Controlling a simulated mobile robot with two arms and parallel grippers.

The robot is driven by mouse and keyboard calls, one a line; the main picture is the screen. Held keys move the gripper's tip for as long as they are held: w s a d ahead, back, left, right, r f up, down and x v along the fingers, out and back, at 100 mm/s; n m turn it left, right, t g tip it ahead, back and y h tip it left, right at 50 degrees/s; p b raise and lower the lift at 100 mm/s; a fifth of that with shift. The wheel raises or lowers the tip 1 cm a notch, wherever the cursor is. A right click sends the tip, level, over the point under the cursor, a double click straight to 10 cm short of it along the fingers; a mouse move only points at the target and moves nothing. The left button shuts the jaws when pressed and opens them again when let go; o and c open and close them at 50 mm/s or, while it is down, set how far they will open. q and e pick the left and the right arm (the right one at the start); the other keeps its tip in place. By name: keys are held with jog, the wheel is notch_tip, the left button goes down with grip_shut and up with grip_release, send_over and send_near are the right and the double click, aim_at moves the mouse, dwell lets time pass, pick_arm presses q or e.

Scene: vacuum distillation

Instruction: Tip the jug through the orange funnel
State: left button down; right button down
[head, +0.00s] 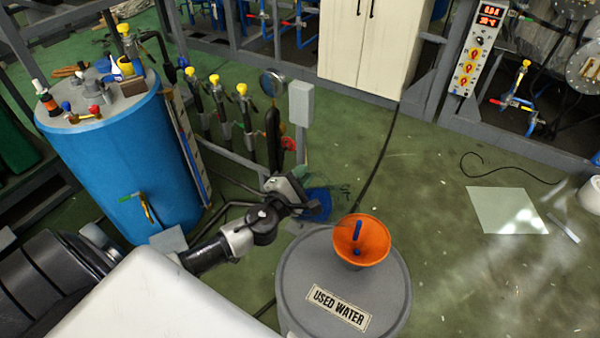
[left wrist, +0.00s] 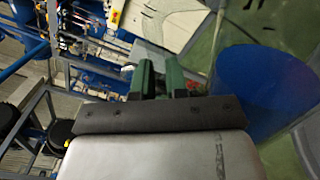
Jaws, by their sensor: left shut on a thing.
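The jug (head: 318,204) is clear with dark marks on its wall and blue in it. In the head view it is just left of and beyond the orange funnel (head: 375,247). My left gripper (head: 300,197) is shut on the jug; its green fingers (left wrist: 160,80) show in the left wrist view, with the jug (left wrist: 265,90) large at the right. The jug's clear outline is faint, so its exact tilt is hard to tell. The funnel sits on the lid of a grey drum (head: 300,265) labelled USED WATER. A small blue strip shows inside the funnel. My right gripper is out of view.
A blue tank (head: 130,170) with small items on top stands at the left. Yellow-topped valves and a gauge (head: 272,84) stand behind the gripper. A pale cabinet (head: 360,45) is at the back. The green floor right of the drum is mostly clear, with a pale sheet (head: 505,210).

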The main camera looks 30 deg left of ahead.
aim_at(329, 181)
pick_arm(q)
jog(key=shift+d+r+m+p, duration=1.05)
jog(key=shift+r+m+p, duration=0.2)
jog(key=shift+p, duration=0.95)
jog(key=shift+d+r+m+p, duration=0.7)
jog(key=shift+d+m+p, duration=0.2)
jog(key=shift+p, duration=0.85)
jog(key=shift+d+r+m+p, duration=0.55)
jog(key=shift+d+m+p, duration=0.25)
jog(key=shift+p, duration=0.45)
jog(key=shift+d+r+m+p, duration=0.55)
jog(key=shift+d+p, duration=0.3)
jog(key=shift+p, duration=0.4)
jog(key=shift+d, duration=0.1)
